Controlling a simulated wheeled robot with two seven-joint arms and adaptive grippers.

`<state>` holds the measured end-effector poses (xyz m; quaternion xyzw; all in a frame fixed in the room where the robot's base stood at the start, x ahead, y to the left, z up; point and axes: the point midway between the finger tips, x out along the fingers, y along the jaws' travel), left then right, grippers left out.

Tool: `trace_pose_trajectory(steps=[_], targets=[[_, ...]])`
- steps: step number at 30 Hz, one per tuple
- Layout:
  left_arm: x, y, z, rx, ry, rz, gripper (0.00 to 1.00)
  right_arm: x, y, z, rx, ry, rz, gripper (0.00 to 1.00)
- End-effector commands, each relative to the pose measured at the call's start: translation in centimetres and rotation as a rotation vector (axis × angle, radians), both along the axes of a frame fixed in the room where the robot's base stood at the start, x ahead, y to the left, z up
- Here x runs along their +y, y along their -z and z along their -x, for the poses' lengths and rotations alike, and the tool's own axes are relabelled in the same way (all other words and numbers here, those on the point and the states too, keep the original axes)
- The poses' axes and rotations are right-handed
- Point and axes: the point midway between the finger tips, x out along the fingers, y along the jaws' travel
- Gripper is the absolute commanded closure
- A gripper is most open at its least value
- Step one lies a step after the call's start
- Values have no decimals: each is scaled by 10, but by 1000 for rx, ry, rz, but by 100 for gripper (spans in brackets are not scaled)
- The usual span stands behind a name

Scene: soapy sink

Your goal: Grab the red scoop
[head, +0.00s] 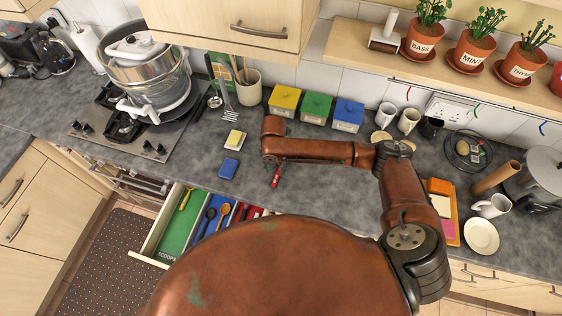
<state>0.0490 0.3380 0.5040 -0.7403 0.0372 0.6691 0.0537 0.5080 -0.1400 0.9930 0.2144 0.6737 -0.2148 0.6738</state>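A slim red utensil, apparently the red scoop (277,177), shows on or just above the grey worktop, right behind the open drawer. Its upper end is hidden under my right wrist. My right arm reaches in from the right, and my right gripper (271,160) is a small dark shape below the wrist, at the red utensil's upper end. The arm covers most of the gripper, so I cannot tell whether its fingers are open or touch the utensil. My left gripper is not in view.
The open drawer (149,241) has green, blue and red compartments with utensils. A blue sponge (228,168) and a yellow-and-white block (234,139) lie left of my gripper. Yellow (285,101), green (316,108) and blue (347,115) boxes stand behind. A hob with a large pot (150,80) is left.

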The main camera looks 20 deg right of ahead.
Motion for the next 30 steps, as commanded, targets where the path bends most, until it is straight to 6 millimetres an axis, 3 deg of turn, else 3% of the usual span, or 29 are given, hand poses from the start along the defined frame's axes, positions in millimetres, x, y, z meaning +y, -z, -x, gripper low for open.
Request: trace_pose_trajectory(steps=[3,7,12,19,30], targets=[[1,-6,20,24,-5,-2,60,0,13,4,3,-1,0,67],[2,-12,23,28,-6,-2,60,-3,33,7,2,-1,0,67],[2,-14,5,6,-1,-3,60,-4,49,7,0,0,0,67],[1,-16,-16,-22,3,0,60,-4,50,7,-1,0,0,67],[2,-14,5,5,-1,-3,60,-5,50,7,-1,2,0,92]])
